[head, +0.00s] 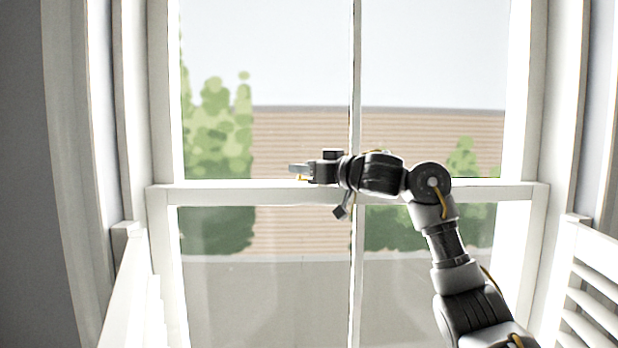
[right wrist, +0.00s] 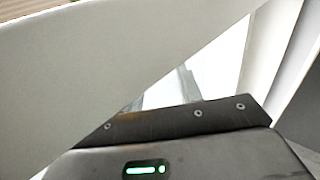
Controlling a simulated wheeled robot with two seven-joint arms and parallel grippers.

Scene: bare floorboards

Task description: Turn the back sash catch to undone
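A white sash window fills the head view, with a white meeting rail (head: 235,193) across it. My right gripper (head: 298,171) is over the left half of this rail, pointing left. A small yellowish piece (head: 300,178) shows right at its fingertips, just above the rail; it may be the sash catch, but its shape and handle position are too small to tell. I cannot tell whether the fingers touch it or are open or shut. In the right wrist view the dark gripper body (right wrist: 180,145) and a broad white bar hide most of the fingertip area. My left gripper is out of view.
A thin upright glazing bar (head: 357,80) divides the panes, passing behind my right wrist. White slatted shutters stand open at the left (head: 125,290) and right (head: 590,290). Beyond the glass are bushes and a brick-like wall.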

